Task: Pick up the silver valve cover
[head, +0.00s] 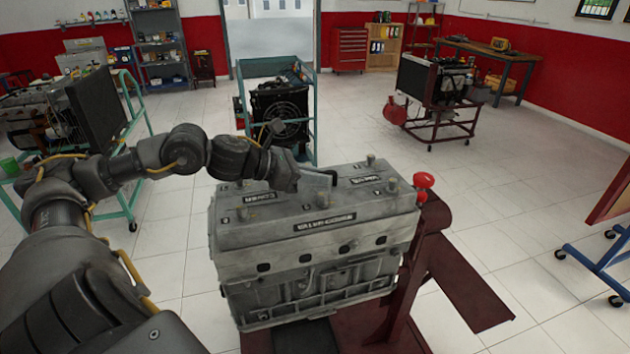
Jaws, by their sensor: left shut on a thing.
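The silver valve cover (315,207) is the wide grey top of the engine block (310,290), with dark label plates and several round caps. It looks level and sits on or very close to the block; I see no clear gap between them. My left arm reaches in from the left, and my left gripper (292,180) is at the cover's back edge, beside a thin dark bent handle (325,174). It is shut on the valve cover; its fingertips are mostly hidden. My right gripper is not in view.
The engine rests on a dark red stand (420,290) with a red knob (424,181) at the right. A teal-framed radiator rig (277,110) stands behind. Another engine trainer (436,90) is back right, and a blue wheeled frame (600,260) at far right. Tiled floor between is clear.

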